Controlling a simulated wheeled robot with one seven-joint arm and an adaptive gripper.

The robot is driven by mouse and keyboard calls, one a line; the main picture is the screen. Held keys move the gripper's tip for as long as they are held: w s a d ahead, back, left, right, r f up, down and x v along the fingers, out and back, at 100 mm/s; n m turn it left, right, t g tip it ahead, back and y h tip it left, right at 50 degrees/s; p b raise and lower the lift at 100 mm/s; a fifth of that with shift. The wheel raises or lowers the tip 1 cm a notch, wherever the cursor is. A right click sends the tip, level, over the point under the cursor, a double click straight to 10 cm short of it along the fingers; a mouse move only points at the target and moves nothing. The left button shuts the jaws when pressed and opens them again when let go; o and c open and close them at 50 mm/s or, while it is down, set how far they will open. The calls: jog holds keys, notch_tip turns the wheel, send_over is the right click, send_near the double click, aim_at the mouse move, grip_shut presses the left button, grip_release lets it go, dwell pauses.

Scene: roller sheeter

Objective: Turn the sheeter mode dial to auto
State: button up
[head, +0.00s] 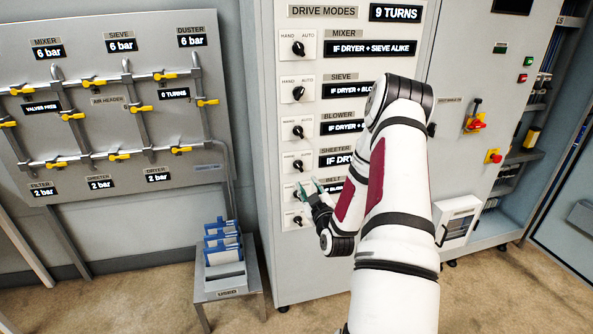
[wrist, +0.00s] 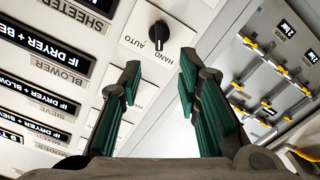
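The sheeter mode dial (head: 298,164) is a black knob on a white plate, in the row labelled SHEETER on the grey drive-modes panel. In the wrist view, a black dial (wrist: 158,34) on a plate marked HAND and AUTO appears upside down and lines up with the SHEETER label. My gripper (wrist: 158,66) is open and empty. Its green-padded fingers stand apart on either side below the dial, not touching it. In the head view, my gripper (head: 316,190) is just below the sheeter row, covering part of the belt row.
Other mode dials for mixer (head: 299,48), sieve (head: 298,94) and blower (head: 298,131) sit above in the same column. A valve board (head: 110,125) hangs left, above a small stand (head: 228,292) with blue-and-white cards. Open floor lies in front.

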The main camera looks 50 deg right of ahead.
aim_at(299, 167)
jog(key=x, duration=1.1)
grip_shut()
